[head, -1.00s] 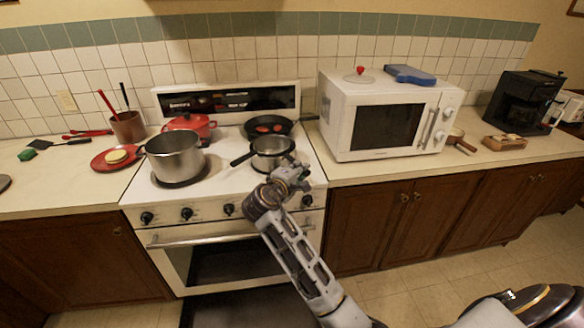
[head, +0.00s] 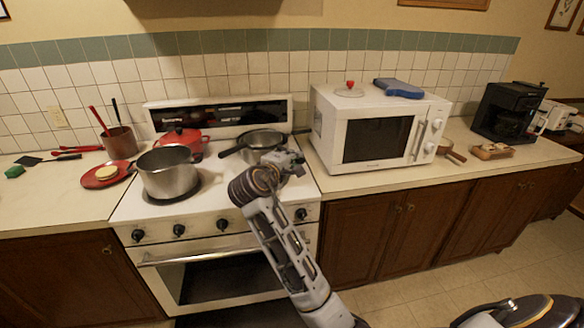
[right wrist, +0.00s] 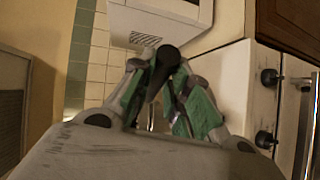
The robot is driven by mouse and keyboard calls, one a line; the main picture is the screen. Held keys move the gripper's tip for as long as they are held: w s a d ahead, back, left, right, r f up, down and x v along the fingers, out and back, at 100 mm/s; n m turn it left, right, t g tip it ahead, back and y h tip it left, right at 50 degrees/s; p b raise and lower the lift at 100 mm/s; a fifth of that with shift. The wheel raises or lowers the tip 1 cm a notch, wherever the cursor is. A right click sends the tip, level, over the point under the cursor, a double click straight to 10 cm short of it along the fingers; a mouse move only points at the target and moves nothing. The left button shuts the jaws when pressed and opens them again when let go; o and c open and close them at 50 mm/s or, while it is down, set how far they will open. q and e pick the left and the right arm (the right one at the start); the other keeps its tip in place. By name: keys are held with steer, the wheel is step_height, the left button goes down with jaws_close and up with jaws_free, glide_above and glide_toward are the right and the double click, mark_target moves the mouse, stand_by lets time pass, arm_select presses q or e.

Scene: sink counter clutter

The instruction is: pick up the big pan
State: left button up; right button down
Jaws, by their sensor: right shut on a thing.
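The big pan (head: 262,139), silver with a dark handle pointing left, is at the back right of the stove. In the head view it covers most of a dark frying pan behind it. My right gripper (head: 287,161) is at the pan's near right side. In the right wrist view, my right gripper (right wrist: 158,95) has its green-padded fingers shut on a black handle (right wrist: 165,58). The pan's body is not clear in that view. My left gripper is not in view.
A large steel pot (head: 168,172) stands on the front left of the white stove (head: 225,208), with a red lidded pot (head: 184,138) behind it. A white microwave (head: 375,128) stands close on the right. A red plate (head: 107,174) lies on the left counter.

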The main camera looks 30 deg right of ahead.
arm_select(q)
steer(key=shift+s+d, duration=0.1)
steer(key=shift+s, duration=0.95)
